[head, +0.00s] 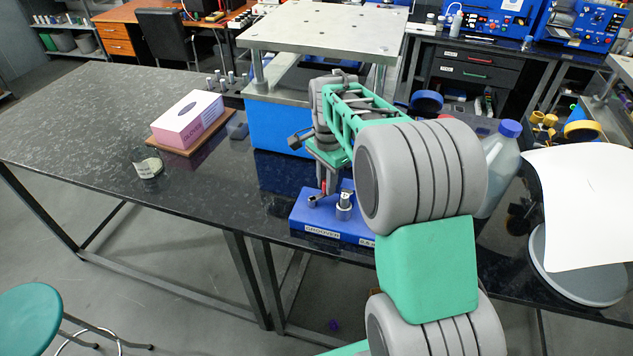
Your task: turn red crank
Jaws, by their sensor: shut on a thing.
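A blue machine base (308,228) with a lettered front plate stands near the front edge of the black table. A metal cylinder (344,205) stands on it. My green and grey arm reaches over the base from the right. My gripper (323,182) points down at the left part of the base, left of the metal cylinder. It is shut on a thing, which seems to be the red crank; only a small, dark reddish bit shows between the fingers. The rest of the crank and the right side of the base are hidden by my arm.
A pink and white glove box (187,118) and a glass beaker (148,164) stand on the left table. A press with a pale top plate (322,28) stands behind my gripper. A blue-capped bottle (502,165) is right of my arm. The left table front is clear.

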